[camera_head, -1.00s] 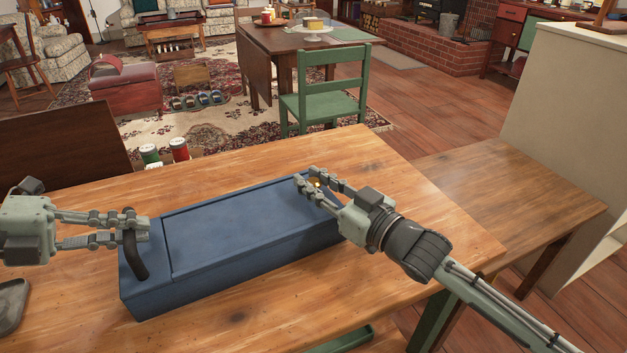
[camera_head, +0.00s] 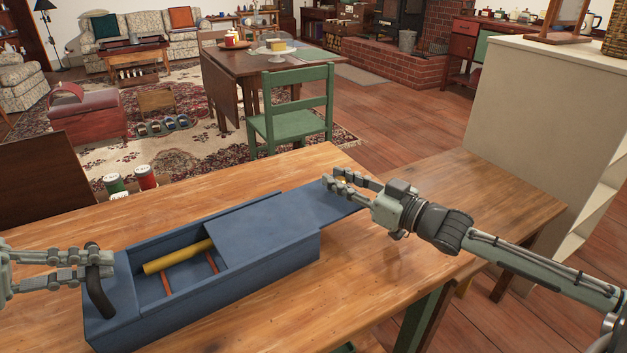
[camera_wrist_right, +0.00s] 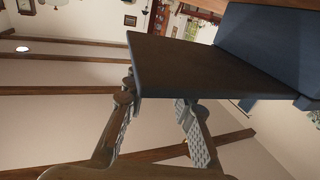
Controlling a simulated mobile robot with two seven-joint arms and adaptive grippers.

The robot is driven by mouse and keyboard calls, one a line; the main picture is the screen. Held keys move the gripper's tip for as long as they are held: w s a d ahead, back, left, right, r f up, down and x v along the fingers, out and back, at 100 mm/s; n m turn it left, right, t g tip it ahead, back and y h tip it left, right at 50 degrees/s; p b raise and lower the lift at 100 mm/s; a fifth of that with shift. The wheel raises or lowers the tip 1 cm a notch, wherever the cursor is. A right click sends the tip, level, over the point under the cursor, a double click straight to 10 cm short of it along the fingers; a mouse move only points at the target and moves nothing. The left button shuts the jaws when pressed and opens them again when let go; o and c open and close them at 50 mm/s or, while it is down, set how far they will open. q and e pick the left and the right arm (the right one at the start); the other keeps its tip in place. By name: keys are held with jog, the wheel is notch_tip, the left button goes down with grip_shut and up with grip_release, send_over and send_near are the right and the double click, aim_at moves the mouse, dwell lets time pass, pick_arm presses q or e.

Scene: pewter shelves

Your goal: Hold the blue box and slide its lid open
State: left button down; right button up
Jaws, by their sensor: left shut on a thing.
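The blue box (camera_head: 150,322) stands on the wooden table, its lid (camera_head: 270,222) slid part way out to the right. The left part is open and shows a yellow rod (camera_head: 180,257) and thin red strips inside. My left gripper (camera_head: 100,268) is shut on the dark curved handle (camera_head: 97,295) at the box's left end.
Red (camera_head: 146,178) and green (camera_head: 114,184) canisters stand beyond the box. A green chair (camera_head: 290,112) is past the table. The wooden tabletop (camera_head: 410,275) is clear right of the box. A pale shelf unit (camera_head: 535,110) stands at the right.

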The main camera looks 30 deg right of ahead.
jog(key=o, duration=0.5)
jog(key=v, duration=1.2)
pick_arm(q)
jog(key=c, duration=1.4)
grip_release()
jog(key=shift+c, duration=0.2)
